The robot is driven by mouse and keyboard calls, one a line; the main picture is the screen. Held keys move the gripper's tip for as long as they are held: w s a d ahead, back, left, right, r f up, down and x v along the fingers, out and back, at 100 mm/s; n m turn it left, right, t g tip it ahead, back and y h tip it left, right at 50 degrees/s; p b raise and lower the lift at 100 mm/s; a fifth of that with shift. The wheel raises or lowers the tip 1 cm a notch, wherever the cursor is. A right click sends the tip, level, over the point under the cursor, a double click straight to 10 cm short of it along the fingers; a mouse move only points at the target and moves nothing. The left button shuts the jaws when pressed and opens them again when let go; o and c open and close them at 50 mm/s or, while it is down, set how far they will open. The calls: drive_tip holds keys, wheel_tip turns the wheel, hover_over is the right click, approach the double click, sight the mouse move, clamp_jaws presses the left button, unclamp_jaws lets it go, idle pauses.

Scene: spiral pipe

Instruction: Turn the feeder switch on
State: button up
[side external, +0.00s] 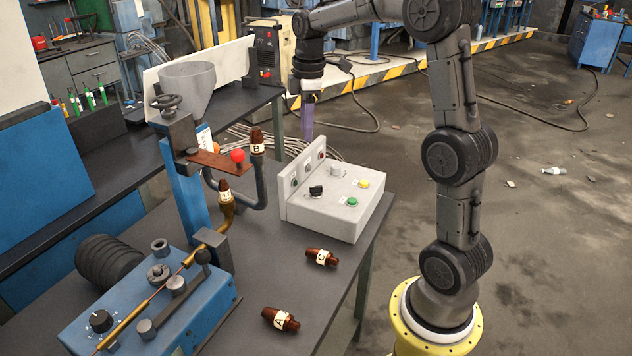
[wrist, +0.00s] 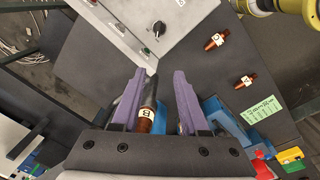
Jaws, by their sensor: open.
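A light grey control box (side external: 345,215) stands on the dark table, with a black rotary switch (side external: 316,191), a pale knob (side external: 336,170), a yellow button (side external: 363,184) and a green button (side external: 352,202) on top. The labels are too small to read, so I cannot tell which is the feeder switch. The black switch also shows in the wrist view (wrist: 158,29). My gripper (side external: 307,138) hangs behind the box's upright panel in the side view. In the wrist view its purple fingers (wrist: 159,72) are apart. The brown nozzle B (wrist: 148,108) appears between them, apparently below and not gripped.
Nozzle B (side external: 257,142) stands upright on a bent pipe left of the box. Nozzles C (side external: 321,257) and A (side external: 280,319) lie on the table. A blue machine (side external: 150,310) and a grey funnel (side external: 187,85) stand at left.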

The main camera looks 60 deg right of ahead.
sight(316, 186)
drive_tip(key=shift+m+g, duration=0.4)
drive_tip(key=shift+m, duration=0.1)
drive_tip(key=d+f, duration=0.1)
drive_tip(key=f, duration=0.5)
drive_tip(key=d+f, duration=0.1)
drive_tip(key=f, duration=0.4)
drive_tip(key=d+f, duration=0.1)
drive_tip(key=f, duration=0.5)
drive_tip(key=shift+s+d+f, duration=0.2)
drive_tip(key=shift+s+f, duration=0.1)
drive_tip(key=shift+s, duration=0.05)
clamp_jaws()
